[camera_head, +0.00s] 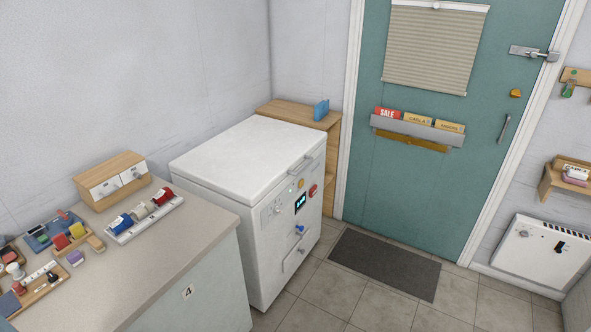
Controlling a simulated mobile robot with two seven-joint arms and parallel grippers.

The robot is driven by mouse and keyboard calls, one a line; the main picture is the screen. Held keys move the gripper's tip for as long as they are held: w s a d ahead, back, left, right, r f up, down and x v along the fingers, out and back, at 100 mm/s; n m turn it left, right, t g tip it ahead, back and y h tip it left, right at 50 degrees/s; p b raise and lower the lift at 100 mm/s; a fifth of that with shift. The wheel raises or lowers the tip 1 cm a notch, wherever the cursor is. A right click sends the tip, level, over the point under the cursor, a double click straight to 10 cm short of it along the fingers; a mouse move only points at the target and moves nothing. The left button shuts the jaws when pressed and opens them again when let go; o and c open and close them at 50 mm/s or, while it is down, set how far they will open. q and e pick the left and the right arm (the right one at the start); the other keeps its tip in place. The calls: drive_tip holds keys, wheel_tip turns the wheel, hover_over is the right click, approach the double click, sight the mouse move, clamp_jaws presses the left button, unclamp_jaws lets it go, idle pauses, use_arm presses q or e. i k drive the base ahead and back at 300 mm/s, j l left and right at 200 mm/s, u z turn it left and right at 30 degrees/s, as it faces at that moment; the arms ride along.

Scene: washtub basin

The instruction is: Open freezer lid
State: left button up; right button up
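A white chest freezer (285,222) stands in the middle of the view, between a counter and a teal door. Its lid (250,158) is a flat white slab lying shut on the body. A handle (301,164) sits on the lid's front edge, toward the right. The front panel below carries a small lit display (300,203), a red part (313,191) and a blue knob (299,230). Neither of my grippers shows in the head view.
A counter (170,243) at the left bears a small drawer box (111,178), a rack of rolls (145,216) and trays of small items. A wooden shelf unit (335,150) stands behind the freezer. Tiled floor (335,295) and a dark mat (385,263) lie clear before the door (440,190).

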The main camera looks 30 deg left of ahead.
sight(245, 161)
drive_tip(key=u, duration=0.6)
drive_tip(key=i+l+u, duration=0.1)
drive_tip(key=u, duration=0.35)
drive_tip(key=i+l+u, duration=0.15)
drive_tip(key=i+u, duration=0.25)
drive_tip(key=l+u, duration=0.2)
drive_tip(key=u, duration=0.25)
drive_tip(key=i+l+u, duration=0.1)
drive_tip(key=l, duration=0.25)
drive_tip(key=i+l+u, duration=0.25)
drive_tip(key=i+l, duration=0.15)
drive_tip(key=l, duration=0.3)
drive_tip(key=i+l, duration=0.55)
drive_tip(key=i, duration=0.15)
